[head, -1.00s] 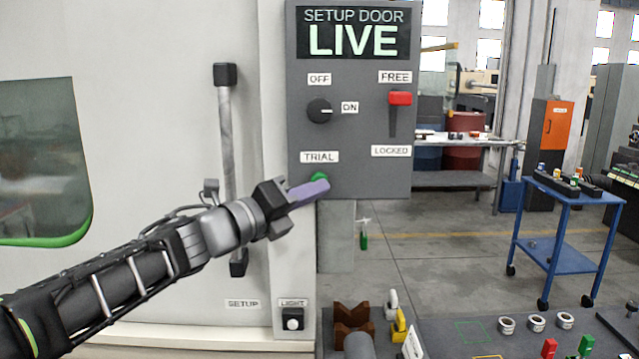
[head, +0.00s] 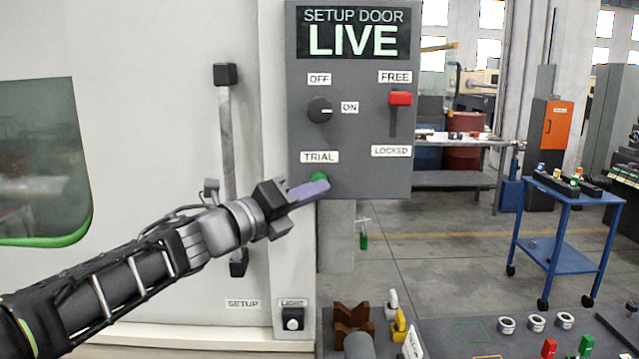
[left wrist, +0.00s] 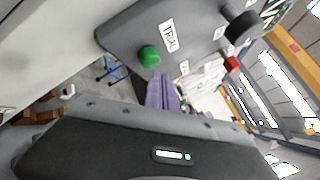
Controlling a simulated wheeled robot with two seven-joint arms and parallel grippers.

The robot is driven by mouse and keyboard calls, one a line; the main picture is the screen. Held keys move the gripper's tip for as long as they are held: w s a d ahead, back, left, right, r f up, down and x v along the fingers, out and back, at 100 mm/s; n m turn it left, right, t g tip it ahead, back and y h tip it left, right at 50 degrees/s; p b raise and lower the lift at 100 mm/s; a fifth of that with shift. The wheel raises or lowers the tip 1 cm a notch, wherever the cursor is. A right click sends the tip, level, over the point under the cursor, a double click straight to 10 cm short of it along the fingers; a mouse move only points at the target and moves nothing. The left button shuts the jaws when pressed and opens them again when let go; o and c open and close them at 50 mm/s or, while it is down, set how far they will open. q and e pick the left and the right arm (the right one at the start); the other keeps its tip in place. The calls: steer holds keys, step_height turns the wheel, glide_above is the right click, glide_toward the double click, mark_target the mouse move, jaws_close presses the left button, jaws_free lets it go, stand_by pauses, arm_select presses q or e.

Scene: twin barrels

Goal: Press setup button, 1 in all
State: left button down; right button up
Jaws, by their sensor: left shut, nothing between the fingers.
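The grey panel (head: 350,180) carries a green button (head: 319,177) under its TRIAL label; the button also shows whole in the left wrist view (left wrist: 149,56). My left gripper (head: 324,185) has its purple fingers shut and empty just in front of and below the green button, covering its lower part in the head view. In the left wrist view the fingers (left wrist: 162,93) lie beside the button, and I see no contact. A SETUP label (head: 243,303) is on the pale machine front, with no separate button visible by it. My right gripper is out of view.
The panel has a display (head: 353,33) reading SETUP DOOR LIVE, a black knob (head: 319,111) turned to ON and a red slider (head: 400,98) at FREE. A vertical handle (head: 226,150) stands behind my arm. A LIGHT button (head: 292,321) is lower down. A bench with several parts is at lower right.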

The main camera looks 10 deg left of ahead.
arm_select(q)
steer(key=shift+w, duration=0.1)
steer(key=shift+w+a, duration=0.1)
steer(key=shift+w, duration=0.2)
